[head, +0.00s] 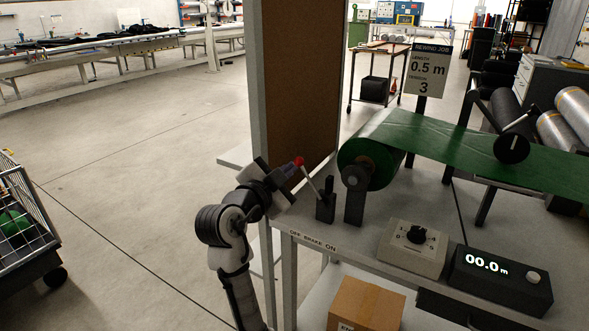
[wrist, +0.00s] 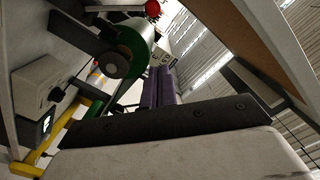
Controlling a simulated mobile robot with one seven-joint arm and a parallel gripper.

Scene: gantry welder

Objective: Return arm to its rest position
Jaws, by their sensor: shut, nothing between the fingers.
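My arm reaches up from the bottom of the head view. It ends in my gripper (head: 287,172), beside the red knob (head: 299,161) of the brake lever. The lever leans up and left from its black base (head: 326,208). In the wrist view my gripper (wrist: 158,75) has its dark fingers together with nothing between them. The red knob also shows at the top of that view (wrist: 152,8), apart from the fingertips in the picture. I cannot tell from the head view whether the gripper touches it.
A bench (head: 345,240) carries a green roll (head: 368,163), a dial box (head: 413,248) and a display (head: 500,278) reading 00.0 m. A tall brown panel (head: 300,80) stands close behind my gripper. A wire cart (head: 25,240) is at left; the floor (head: 130,170) between is clear.

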